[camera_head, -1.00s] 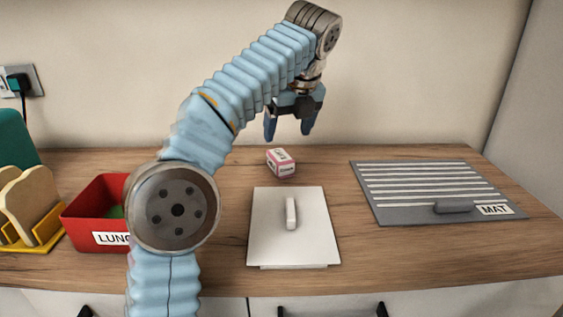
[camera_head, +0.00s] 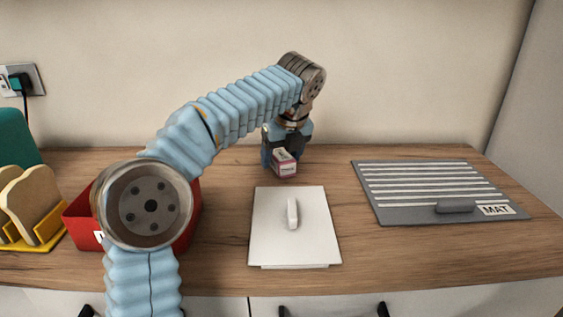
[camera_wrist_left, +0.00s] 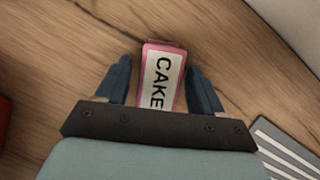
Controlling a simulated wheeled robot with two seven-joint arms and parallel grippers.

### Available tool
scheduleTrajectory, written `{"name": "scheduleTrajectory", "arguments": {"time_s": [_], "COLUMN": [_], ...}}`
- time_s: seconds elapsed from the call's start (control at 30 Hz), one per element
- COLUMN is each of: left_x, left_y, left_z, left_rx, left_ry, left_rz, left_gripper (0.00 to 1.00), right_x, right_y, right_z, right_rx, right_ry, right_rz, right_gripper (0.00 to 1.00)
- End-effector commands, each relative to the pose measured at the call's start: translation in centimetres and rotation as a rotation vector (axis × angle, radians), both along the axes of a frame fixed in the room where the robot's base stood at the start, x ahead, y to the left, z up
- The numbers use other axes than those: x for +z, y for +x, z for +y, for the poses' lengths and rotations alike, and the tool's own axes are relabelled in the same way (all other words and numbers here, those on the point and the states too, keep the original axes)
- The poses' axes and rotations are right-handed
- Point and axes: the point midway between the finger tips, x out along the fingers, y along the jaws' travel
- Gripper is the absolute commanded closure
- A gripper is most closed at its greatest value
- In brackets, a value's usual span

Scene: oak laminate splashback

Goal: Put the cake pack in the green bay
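My left gripper (camera_head: 284,160) is lowered over the pack. Its fingers (camera_wrist_left: 161,85) are open, one on each side, with a gap to the pack on both sides. A red box (camera_head: 82,222) stands at the left, largely hidden behind my left arm. No green bay shows now; the box's inside is hidden. My right gripper is not in view.
The white panel with a handle (camera_head: 270,240) lies at the front middle. A grey ribbed mat (camera_head: 395,213) marked MAT lies at the right. A yellow rack (camera_head: 48,228) with bread slices stands far left. Bare wood lies between panel and mat.

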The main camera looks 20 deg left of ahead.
Motion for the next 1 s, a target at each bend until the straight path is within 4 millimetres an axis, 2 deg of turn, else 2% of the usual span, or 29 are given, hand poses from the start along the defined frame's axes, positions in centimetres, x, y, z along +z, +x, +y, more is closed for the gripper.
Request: {"name": "scheduleTrajectory", "arguments": {"time_s": [0.03,0.3,0.33,0.67,0.87,1.0], "left_x": [0.0,0.0,0.0,0.7,3.4,6.2], "left_y": [0.0,0.0,0.0,0.1,0.0,-2.3], "left_z": [0.0,0.0,0.0,-0.1,-0.1,-1.0], "left_rx": [0.000,0.000,0.000,-0.001,-0.001,-0.003], "left_ry": [0.000,0.000,0.000,0.000,-0.002,-0.001], "left_rz": [0.000,0.000,0.000,-0.002,-0.004,-0.004], "left_gripper": [0.41,0.82,0.85,0.85,0.85,0.85], "right_x": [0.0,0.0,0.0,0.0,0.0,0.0], "right_y": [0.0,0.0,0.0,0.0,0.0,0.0], "right_z": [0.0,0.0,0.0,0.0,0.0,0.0], "right_rx": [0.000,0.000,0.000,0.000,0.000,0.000], "right_ry": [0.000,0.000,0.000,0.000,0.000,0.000], "right_rz": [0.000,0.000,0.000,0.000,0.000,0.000], "right_gripper": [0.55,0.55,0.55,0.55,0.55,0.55]}}
